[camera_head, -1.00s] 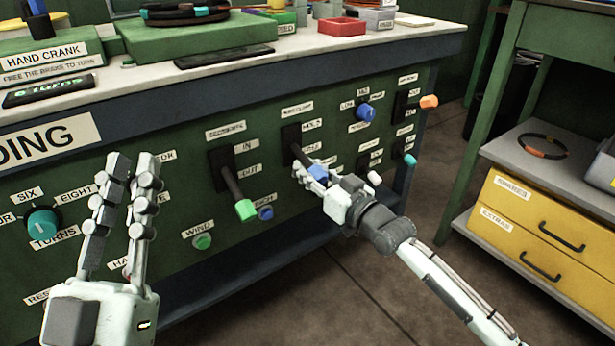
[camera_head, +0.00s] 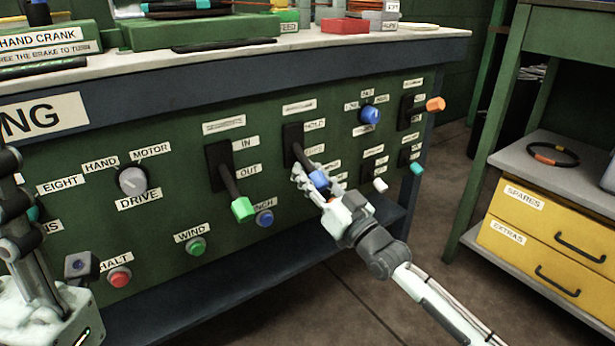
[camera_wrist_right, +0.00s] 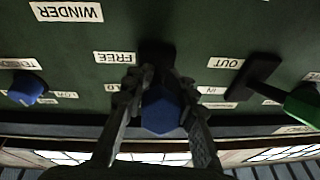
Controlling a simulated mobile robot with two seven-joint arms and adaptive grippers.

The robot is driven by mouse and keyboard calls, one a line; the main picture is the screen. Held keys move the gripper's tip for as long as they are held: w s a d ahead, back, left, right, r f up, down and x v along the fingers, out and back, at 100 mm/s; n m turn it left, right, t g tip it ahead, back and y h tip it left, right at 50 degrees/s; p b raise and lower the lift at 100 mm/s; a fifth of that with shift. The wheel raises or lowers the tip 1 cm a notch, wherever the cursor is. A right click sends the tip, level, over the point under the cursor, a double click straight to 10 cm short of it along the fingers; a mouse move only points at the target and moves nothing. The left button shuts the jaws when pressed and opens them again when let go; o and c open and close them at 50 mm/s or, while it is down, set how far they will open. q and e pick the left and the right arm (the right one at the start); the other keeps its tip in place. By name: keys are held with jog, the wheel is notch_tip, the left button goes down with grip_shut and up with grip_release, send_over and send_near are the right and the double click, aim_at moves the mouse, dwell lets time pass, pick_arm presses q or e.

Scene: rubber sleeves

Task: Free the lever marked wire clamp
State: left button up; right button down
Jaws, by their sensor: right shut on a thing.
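The wire clamp lever is a black handle with a blue knob (camera_head: 318,179) on a dark plate (camera_head: 292,133) in the green panel. It slants outward and down from the plate, beside the HOLD and FREE labels. My right gripper (camera_head: 319,184) is shut on the blue knob, one finger on each side. In the right wrist view the panel appears upside down, with the blue knob (camera_wrist_right: 162,108) between the fingers of the right gripper (camera_wrist_right: 160,105) and the FREE label (camera_wrist_right: 114,58) beside it. My left gripper (camera_head: 18,215) is cut off at the left edge.
A green-knobbed lever (camera_head: 242,208) stands close to the left of the gripper, with a blue button (camera_head: 264,218) beside it. A blue dial (camera_head: 370,114) and small levers are to the right. The worktop (camera_head: 270,47) is above; open floor lies in front.

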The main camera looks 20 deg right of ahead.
jog(key=shift+f, duration=0.15)
jog(key=c, duration=1.2)
grip_release()
jog(key=shift+o, duration=0.2)
jog(key=shift+s, duration=0.1)
jog(key=v, duration=1.1)
jog(key=shift+s+d, duration=0.25)
jog(key=shift+s, duration=0.1)
